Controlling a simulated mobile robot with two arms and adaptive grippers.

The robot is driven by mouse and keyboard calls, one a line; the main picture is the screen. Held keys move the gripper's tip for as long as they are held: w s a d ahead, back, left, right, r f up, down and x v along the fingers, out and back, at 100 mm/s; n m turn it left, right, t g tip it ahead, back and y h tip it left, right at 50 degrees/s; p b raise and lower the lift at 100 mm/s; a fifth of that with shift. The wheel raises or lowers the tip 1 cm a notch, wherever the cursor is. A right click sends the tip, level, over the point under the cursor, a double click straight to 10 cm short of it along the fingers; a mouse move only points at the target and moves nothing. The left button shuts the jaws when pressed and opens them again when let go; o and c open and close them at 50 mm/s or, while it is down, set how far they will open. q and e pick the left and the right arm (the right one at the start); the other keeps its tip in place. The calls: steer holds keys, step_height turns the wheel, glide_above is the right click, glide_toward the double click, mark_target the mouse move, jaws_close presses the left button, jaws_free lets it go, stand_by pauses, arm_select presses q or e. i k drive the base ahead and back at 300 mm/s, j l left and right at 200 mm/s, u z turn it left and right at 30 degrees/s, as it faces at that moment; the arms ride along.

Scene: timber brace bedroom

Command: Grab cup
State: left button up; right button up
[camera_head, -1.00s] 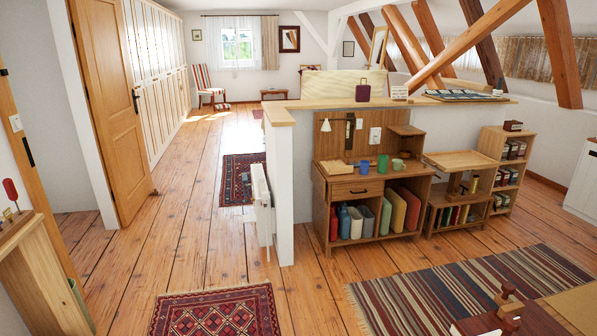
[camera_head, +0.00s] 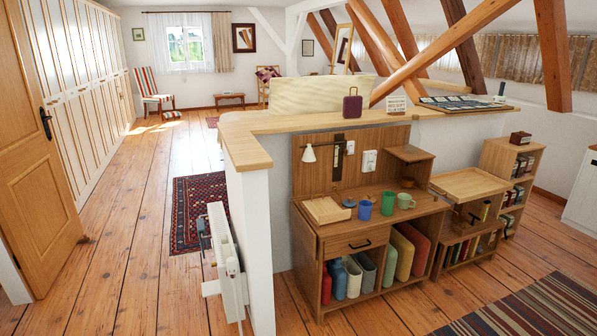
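Several cups stand together on the top of a wooden desk cabinet (camera_head: 340,226) set against a half-height wall. A blue cup (camera_head: 365,210) is at the left, a green cup (camera_head: 388,203) is beside it, and a pale green mug (camera_head: 406,201) is to the right. A small brown bowl or cup (camera_head: 407,183) sits behind them under a small shelf. Neither of my grippers is in view.
A white radiator (camera_head: 228,262) and the half wall's end (camera_head: 255,245) stand left of the cabinet. A wooden tray (camera_head: 326,210) lies left of the cups. A low shelf unit (camera_head: 470,185) is at the right. Open plank floor lies in front and left; a striped rug (camera_head: 545,308) is at lower right.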

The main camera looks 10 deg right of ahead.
mark_target(404, 200)
steer(key=i+l+z, duration=0.15)
steer(key=i+z, duration=1)
steer(key=z, duration=0.2)
steer(key=i+l+z, duration=0.1)
steer(key=i, duration=0.85)
